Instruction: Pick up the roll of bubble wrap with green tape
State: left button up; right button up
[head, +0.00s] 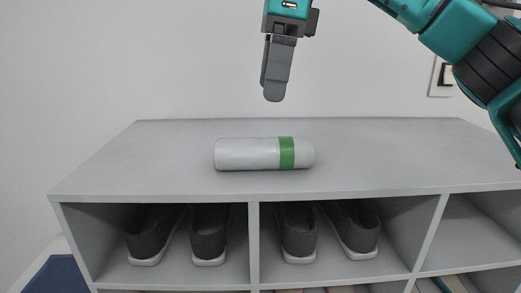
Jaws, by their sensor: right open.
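The roll of bubble wrap (247,154) lies on its side on top of a grey shelf unit (380,150), near the front edge. It is pale grey-white, with a band of green tape (286,153) around it right of its middle. My right gripper (274,92) hangs above and behind the roll in the picture, fingers pointing down, apart from it and empty. It is open, though seen side-on so its fingers overlap. My left gripper is not in view.
Dark shoes (209,233) with white soles stand in the compartments below the top. The shelf top is clear on both sides of the roll. A white wall with a switch plate (442,77) stands behind. A blue item (52,275) shows at the lower left.

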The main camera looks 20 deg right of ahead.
aim_at(266, 139)
jog(key=f, duration=0.5)
jog(key=shift+a, duration=0.35)
jog(key=shift+s+a+f, duration=0.15)
jog(key=shift+f, duration=1.15)
jog(key=shift+s+a+f, duration=0.1)
jog(key=shift+f, duration=1.2)
jog(key=shift+c, duration=0.4)
jog(key=c, duration=1)
